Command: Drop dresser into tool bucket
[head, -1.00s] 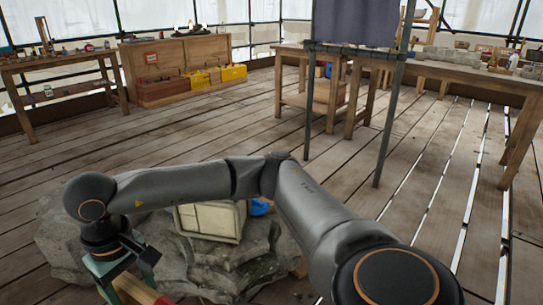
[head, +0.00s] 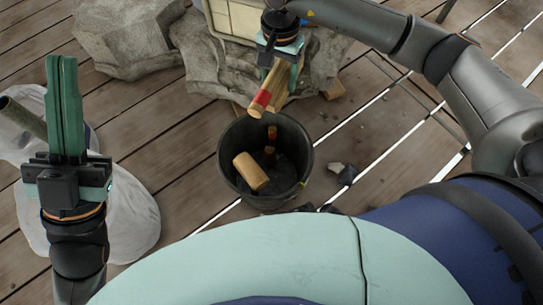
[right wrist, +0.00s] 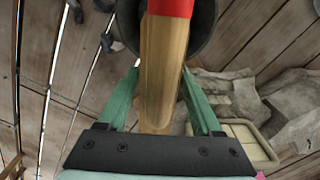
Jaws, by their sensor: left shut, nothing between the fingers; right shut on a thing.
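The dresser, a wooden tool with a red band (head: 263,98), is held in my right gripper (head: 282,62) above the far rim of the tool bucket. In the right wrist view its wooden length (right wrist: 162,65) runs between the two teal fingers, with the red part over the bucket's dark opening (right wrist: 206,25). The black tool bucket (head: 229,168) stands on the plank floor with wooden-handled tools (head: 250,171) inside. My left gripper (head: 65,62) is shut and empty, pointing up at the left, apart from the bucket.
A whitish sack (head: 130,215) stands at the left, partly behind my left arm. A small stone chip (head: 343,172) lies right of the bucket.

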